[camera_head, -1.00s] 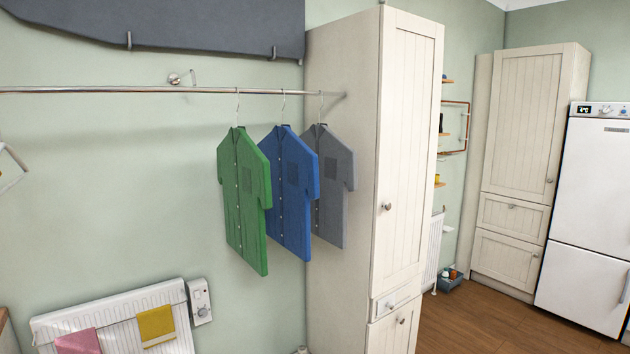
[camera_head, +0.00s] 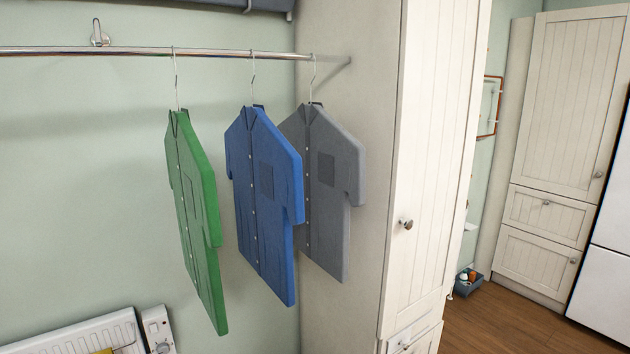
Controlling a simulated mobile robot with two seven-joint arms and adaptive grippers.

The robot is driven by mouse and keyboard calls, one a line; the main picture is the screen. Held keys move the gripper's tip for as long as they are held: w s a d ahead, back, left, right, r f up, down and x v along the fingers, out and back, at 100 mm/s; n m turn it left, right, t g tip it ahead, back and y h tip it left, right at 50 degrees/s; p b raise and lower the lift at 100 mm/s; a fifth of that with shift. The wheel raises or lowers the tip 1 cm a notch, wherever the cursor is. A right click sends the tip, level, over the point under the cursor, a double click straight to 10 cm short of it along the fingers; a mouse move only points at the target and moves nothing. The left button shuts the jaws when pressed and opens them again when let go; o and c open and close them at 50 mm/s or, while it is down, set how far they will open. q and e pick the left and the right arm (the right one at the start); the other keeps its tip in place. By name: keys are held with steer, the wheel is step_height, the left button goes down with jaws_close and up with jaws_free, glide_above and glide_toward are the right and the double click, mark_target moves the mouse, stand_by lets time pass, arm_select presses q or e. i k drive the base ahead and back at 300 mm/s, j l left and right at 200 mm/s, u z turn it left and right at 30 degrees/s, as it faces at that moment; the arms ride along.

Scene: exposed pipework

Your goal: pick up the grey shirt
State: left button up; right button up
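The grey shirt (camera_head: 328,195) hangs on a wire hanger from the metal rail, at the rail's right end beside the tall cream cabinet. It has short sleeves, a chest pocket and a row of buttons. The blue shirt (camera_head: 262,190) hangs just left of it and covers part of its left side. The green shirt (camera_head: 195,220) hangs further left, with a gap between it and the blue one. Neither of my grippers shows in this view.
The rail (camera_head: 220,53) runs along the green wall to the tall cabinet (camera_head: 430,150), which stands close on the grey shirt's right. A radiator (camera_head: 85,338) is low at left. Wooden floor (camera_head: 500,320) shows at right, before a second cabinet (camera_head: 560,120).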

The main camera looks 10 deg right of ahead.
mark_target(333, 161)
steer(key=i+l, duration=0.15)
steer(key=l, duration=0.2)
steer(key=i+l+u, duration=0.1)
steer(key=l, duration=0.25)
steer(key=i+l, duration=0.15)
steer(key=l, duration=0.2)
steer(key=i+l, duration=0.1)
steer(key=l, duration=0.45)
steer(key=l+u, duration=0.15)
steer(key=l, duration=0.35)
steer(key=i, duration=0.05)
